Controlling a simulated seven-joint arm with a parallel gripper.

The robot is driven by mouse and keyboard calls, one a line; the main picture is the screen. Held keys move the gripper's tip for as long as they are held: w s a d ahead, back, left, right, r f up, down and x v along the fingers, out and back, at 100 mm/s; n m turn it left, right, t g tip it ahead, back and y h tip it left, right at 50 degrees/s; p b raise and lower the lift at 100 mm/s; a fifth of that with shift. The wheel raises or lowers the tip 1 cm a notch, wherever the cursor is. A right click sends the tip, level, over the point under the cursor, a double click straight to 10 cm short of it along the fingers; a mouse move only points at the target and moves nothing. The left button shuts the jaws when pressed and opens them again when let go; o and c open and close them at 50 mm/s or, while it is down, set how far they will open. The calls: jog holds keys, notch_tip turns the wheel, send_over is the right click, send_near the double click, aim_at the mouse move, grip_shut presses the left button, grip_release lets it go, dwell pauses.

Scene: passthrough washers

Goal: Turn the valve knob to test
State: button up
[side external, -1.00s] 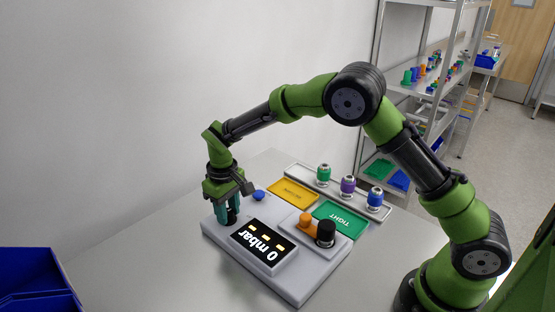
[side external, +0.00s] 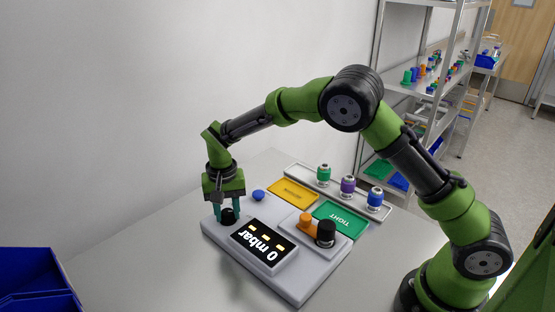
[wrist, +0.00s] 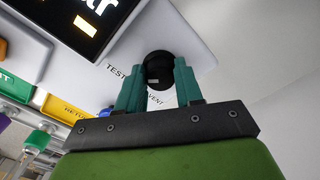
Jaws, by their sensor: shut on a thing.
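The black valve knob (side external: 228,216) stands at the left corner of the grey test panel (side external: 300,292). My gripper (side external: 229,211) points down over it and is shut on it, one teal finger on each side. In the wrist view the dark round knob (wrist: 159,66) sits between the fingertips. The label TEST (wrist: 116,72) is printed beside it to the left, and VENT (wrist: 155,101) is partly hidden by a finger. A small pale mark shows on the knob; its exact direction is hard to tell. The display (side external: 264,244) reads 0 mbar.
A blue button (side external: 258,195) is behind the display. An orange and black fixture (side external: 306,227) is on the panel's right. Yellow (side external: 293,193) and green TIGHT (side external: 340,219) plates lie behind, near a tray with green, purple and blue parts (side external: 347,188). A blue bin (side external: 38,280) is at front left.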

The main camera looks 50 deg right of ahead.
aim_at(227, 212)
jog(key=shift+r, duration=0.1)
dwell(0.3)
jog(key=o, duration=1)
jog(key=shift+o, duration=0.2)
notch_tip(227, 212, up, 17)
